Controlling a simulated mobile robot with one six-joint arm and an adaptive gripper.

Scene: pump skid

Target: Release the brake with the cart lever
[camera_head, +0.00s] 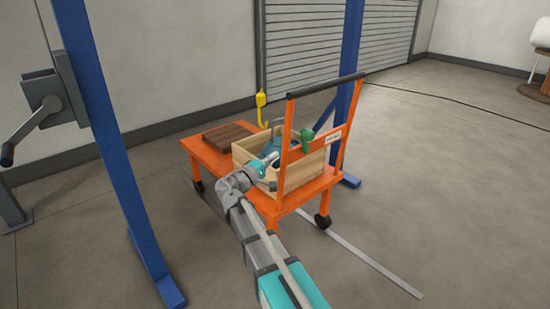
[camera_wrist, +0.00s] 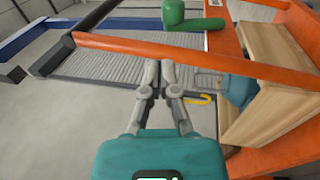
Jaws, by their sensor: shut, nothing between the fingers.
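The orange cart (camera_head: 205,152) stands on the floor under a blue frame. A green lever-like part (camera_head: 307,138) sits by the cart's upright handle frame; it also shows at the top of the wrist view (camera_wrist: 188,14), beside the orange bars. I take it for the cart lever. My gripper (camera_head: 274,157) is over the near side of the cart, by the wooden crate. In the wrist view its fingers (camera_wrist: 167,68) are together and empty, apart from the green part. The lever's base is not clearly visible.
The open wooden crate (camera_head: 303,178) holds blue-grey items and stands on the cart. A brown board (camera_head: 228,136) lies at the cart's left end. A yellow hook (camera_head: 261,108) hangs above. The black-topped handle (camera_head: 325,85) rises nearby. Blue posts (camera_head: 112,140) flank the cart.

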